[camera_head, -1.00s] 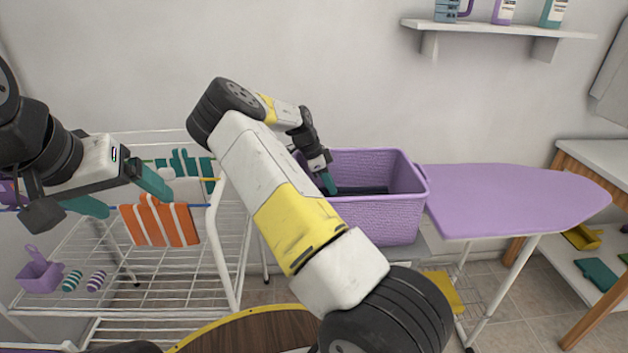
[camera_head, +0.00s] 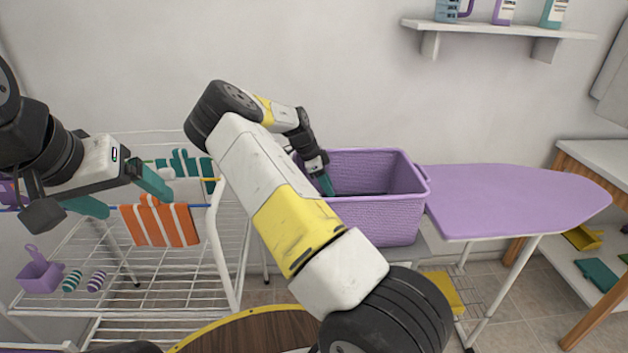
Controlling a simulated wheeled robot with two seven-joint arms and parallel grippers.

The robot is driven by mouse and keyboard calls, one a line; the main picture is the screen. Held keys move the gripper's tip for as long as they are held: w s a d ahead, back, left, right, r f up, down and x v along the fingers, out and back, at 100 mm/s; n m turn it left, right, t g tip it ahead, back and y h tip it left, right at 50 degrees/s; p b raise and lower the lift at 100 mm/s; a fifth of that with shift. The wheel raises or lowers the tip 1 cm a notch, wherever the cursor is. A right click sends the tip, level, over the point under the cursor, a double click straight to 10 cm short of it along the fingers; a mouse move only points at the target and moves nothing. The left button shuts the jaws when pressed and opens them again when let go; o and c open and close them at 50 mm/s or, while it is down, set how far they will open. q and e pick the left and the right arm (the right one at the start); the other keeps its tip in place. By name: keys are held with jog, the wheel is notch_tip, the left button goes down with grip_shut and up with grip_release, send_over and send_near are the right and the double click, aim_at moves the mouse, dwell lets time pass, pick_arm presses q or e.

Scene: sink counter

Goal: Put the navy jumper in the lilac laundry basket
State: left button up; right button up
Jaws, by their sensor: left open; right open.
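The lilac laundry basket (camera_head: 381,218) stands right of centre against the wall, its open top facing up. My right gripper (camera_head: 326,185) is open and reaches over the basket's left side, with its teal fingertips at the opening; the forearm covers part of the basket's left side. The navy jumper is not clearly visible; only a thin dark area shows low inside the basket, and I cannot tell if it is cloth or shadow. My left gripper (camera_head: 121,194) is open, with its teal fingers apart in front of the drying rack and away from the basket.
The white drying rack (camera_head: 222,225) on the left carries an orange striped cloth (camera_head: 160,225), a teal striped cloth (camera_head: 185,165) and striped socks. A lilac ironing board (camera_head: 515,200) adjoins the basket's right side. A wall shelf (camera_head: 497,28) with bottles is above.

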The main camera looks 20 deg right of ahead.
jog(key=s+v, duration=0.1)
jog(key=v, duration=0.8)
jog(key=s+a+r+n+t+y, duration=0.2)
jog(key=s+r+n, duration=0.5)
jog(key=s, duration=0.4)
jog(key=s+a+r+n+t+y, duration=0.2)
jog(key=s+a+r+n, duration=0.3)
jog(key=s, duration=0.6)
jog(key=s+a+r+n+t+y, duration=0.3)
jog(key=s+r+n, duration=0.5)
jog(key=s, duration=0.3)
jog(key=shift+s+a+r+n, duration=0.25)
jog(key=shift+a+r+n, duration=0.05)
jog(key=shift+a+n, duration=0.4)
